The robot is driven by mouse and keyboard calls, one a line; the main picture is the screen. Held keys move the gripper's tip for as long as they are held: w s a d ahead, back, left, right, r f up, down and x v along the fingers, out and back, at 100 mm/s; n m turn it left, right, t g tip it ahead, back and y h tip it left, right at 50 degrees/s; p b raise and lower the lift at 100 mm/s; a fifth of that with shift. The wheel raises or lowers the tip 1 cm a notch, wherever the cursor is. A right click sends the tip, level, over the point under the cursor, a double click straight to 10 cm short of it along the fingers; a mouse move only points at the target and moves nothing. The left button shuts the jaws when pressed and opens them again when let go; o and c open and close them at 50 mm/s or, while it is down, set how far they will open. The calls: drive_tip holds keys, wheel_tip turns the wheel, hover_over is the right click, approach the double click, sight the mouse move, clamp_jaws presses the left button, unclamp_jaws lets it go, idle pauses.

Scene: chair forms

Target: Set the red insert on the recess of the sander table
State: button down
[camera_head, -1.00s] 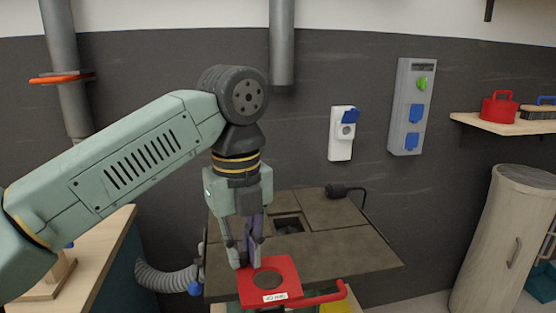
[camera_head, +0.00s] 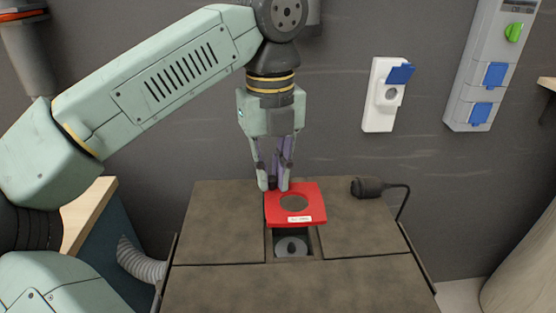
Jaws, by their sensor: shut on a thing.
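The red insert (camera_head: 308,194) is a flat square plate with a round hole and a small white label on its front edge. My gripper (camera_head: 272,184) is shut on its back left edge and holds it. The sander table (camera_head: 220,222) has a dark, worn brown top split by seams. Its square recess (camera_head: 292,246) has a grey round part inside. The insert appears over the back of the recess and hides that part, while the front of the recess stays open to view. I cannot tell whether the insert touches the table.
A dark cylindrical fitting with a cable (camera_head: 370,187) lies at the table's back right. A grey hose (camera_head: 140,260) and a wooden bench (camera_head: 90,212) are at the left. A white socket (camera_head: 386,95) is on the wall behind. The front of the tabletop is clear.

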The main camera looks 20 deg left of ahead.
drive_tip(key=shift+s+f+b, duration=0.15)
drive_tip(key=shift+f+b, duration=0.25)
drive_tip(key=shift+f, duration=0.15)
drive_tip(key=shift+f+b, duration=1.65)
drive_tip(key=shift+f, duration=0.6)
drive_tip(key=shift+f+b, duration=1.15)
drive_tip(key=shift+f, duration=0.25)
drive_tip(key=c, duration=1.5)
unclamp_jaws()
